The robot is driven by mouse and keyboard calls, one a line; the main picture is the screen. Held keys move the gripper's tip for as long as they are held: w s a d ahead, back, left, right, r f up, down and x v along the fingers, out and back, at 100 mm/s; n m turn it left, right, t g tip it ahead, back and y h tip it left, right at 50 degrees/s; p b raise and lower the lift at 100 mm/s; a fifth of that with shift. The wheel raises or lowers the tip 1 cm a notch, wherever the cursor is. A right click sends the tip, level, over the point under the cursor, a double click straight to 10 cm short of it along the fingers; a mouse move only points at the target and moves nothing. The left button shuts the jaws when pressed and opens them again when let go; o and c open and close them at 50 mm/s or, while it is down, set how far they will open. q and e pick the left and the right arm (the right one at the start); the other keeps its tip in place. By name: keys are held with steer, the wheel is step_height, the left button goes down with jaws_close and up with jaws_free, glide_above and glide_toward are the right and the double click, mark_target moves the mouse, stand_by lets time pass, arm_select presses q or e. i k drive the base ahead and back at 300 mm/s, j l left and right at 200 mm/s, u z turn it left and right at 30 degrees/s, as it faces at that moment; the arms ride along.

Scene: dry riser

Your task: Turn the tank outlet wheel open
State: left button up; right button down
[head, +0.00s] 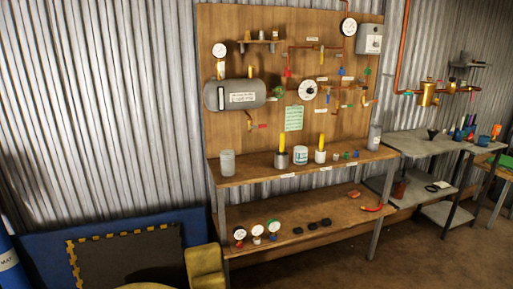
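The tank (236,94) is a grey horizontal cylinder with a white label, fixed to the upper left of a plywood board. A pressure gauge (219,50) stands above its left end. Below the tank a short brass fitting (249,119) carries a small red handle (262,126). To the right of the tank are a green handwheel (279,91) and a red handwheel (287,72) on the pipework. Which of these is the tank outlet wheel, and how far it is turned, I cannot tell at this size. Neither of my grippers is in view.
A wooden bench (250,172) below the board holds a jar, cups and small coloured parts. Its lower shelf (335,215) holds gauges, black pieces and a red handle. A metal table (425,143) stands right. A dark mat (150,250) leans left. Floor right of the bench front is clear.

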mark_target(279, 92)
steer(key=i+l+u, duration=0.15)
steer(key=l, duration=0.2)
steer(key=i+l+u, duration=0.15)
steer(key=l, duration=0.25)
steer(key=i+l+u, duration=0.1)
steer(key=l, duration=0.3)
steer(key=i+l+u, duration=0.15)
steer(key=l, duration=0.25)
steer(key=i+l+u, duration=0.15)
steer(key=l, duration=0.3)
steer(key=i+l+u, duration=0.15)
steer(key=l, duration=0.3)
